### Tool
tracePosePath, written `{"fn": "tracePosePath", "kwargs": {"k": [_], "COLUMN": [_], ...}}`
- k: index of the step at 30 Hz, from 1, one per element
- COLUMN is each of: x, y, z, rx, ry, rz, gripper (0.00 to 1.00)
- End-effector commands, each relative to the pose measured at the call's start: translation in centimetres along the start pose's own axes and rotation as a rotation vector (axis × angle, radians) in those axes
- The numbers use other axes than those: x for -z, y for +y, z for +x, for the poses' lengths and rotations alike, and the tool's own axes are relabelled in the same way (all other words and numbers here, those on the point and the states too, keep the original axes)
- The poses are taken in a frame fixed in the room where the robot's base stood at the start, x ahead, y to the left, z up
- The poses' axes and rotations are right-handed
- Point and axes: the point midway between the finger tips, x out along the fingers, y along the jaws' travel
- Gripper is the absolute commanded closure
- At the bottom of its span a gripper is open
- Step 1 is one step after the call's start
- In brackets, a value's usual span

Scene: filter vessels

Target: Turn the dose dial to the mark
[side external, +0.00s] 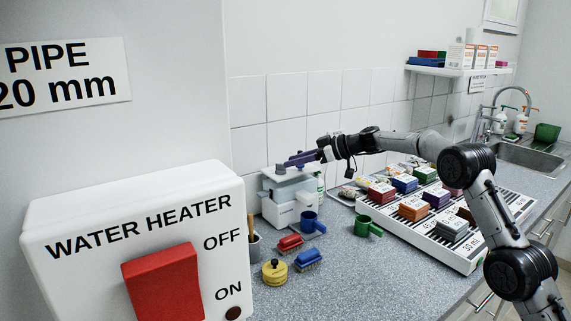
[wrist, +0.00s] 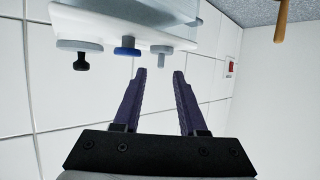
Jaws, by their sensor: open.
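The white filter vessel (side external: 284,211) stands on the counter by the tiled wall. It also shows in the wrist view, at the top edge and upside down (wrist: 130,25). In that view it carries a grey knob with a black end (wrist: 81,60), a blue knob (wrist: 127,48) and a plain grey knob (wrist: 161,49). I cannot tell which is the dose dial, and no mark is readable. My gripper (side external: 290,162) is above the vessel's top. In the wrist view my gripper (wrist: 159,71) is open and empty, its fingertips just short of the blue and plain grey knobs.
A blue mug (side external: 311,222), a red brush (side external: 290,243), a blue brush (side external: 308,260) and a yellow round item (side external: 275,271) stand near the vessel. A green mug (side external: 367,227) and a striped tray (side external: 456,258) of boxes lie right. The water heater (side external: 135,245) fills the left foreground.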

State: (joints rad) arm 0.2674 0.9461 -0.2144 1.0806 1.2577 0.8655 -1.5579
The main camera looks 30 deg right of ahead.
Motion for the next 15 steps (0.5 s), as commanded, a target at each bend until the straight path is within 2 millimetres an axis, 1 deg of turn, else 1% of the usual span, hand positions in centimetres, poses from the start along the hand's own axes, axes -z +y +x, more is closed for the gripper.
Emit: {"fn": "tracePosePath", "kwargs": {"k": [1, 6, 10, 15], "x": [-0.1, 0.0, 0.0, 0.0], "y": [-0.1, 0.0, 0.0, 0.0], "z": [0.9, 2.7, 3.3, 3.4], "rx": [0.002, 0.001, 0.000, -0.001], "ry": [0.000, 0.000, 0.000, 0.001], "rz": [-0.002, -0.001, -0.001, 0.000], "gripper": [0.59, 0.59, 0.59, 0.59]}}
